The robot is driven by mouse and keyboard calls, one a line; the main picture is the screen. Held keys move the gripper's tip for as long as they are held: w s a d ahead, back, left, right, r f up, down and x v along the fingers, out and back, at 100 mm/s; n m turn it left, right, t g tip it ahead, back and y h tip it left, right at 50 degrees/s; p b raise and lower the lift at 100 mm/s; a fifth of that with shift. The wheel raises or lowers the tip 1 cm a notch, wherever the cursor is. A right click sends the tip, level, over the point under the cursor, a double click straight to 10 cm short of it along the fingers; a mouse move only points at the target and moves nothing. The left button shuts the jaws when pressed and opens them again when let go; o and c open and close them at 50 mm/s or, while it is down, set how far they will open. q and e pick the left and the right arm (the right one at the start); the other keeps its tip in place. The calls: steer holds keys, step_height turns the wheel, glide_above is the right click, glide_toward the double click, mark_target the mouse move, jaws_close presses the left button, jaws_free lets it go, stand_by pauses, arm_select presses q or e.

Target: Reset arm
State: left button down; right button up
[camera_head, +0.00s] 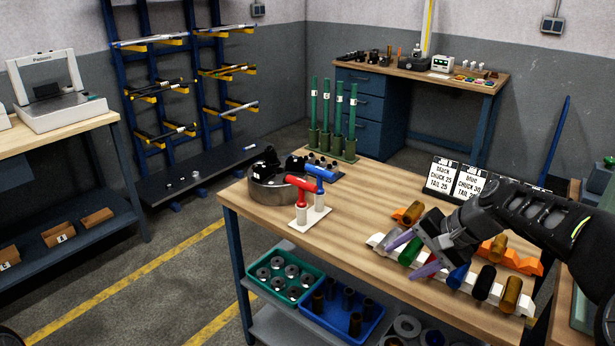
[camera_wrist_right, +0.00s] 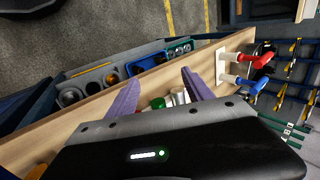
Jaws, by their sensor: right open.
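My right gripper (camera_head: 408,256) reaches in from the right in the head view, its purple fingers spread over the workbench (camera_head: 345,228). In the right wrist view the fingers (camera_wrist_right: 160,84) stand apart with no object held between them. Below them is a white rack (camera_head: 377,240) carrying several coloured cylinders, among them a green one (camera_head: 411,250), a blue one (camera_head: 457,276), a black one (camera_head: 484,282) and a brown one (camera_head: 510,294). The gripper hides part of this rack. I cannot tell whether the fingers touch any cylinder. My left gripper is not in view.
A white stand with a red-handled tool (camera_head: 300,190) and a blue-handled tool, a round metal container (camera_head: 268,192), a green rack (camera_head: 335,152) and label cards (camera_head: 468,183) stand on the bench. Bins (camera_head: 288,275) sit below. The bench's left front is clear.

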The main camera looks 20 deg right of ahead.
steer(key=shift+f, duration=0.1)
steer(key=s+a+f+n+g+h, duration=0.1)
steer(key=a+f+n, duration=0.1)
steer(key=a+f, duration=0.5)
steer(key=s+a+f+n+g, duration=0.1)
steer(key=s+a+f, duration=0.15)
steer(key=f, duration=0.95)
steer(key=s+a+f+n+g+h, duration=0.1)
steer(key=a+f+n+g, duration=0.1)
steer(key=a+f, duration=0.5)
steer(key=s+a+f+n+g+y, duration=0.1)
steer(key=s+a+f+n, duration=0.3)
steer(key=s+a+f, duration=0.9)
steer(key=s+a+y, duration=0.1)
steer(key=s, duration=0.2)
steer(key=shift+s+a, duration=0.15)
steer(key=shift+s, duration=0.2)
steer(key=shift+c, duration=0.6)
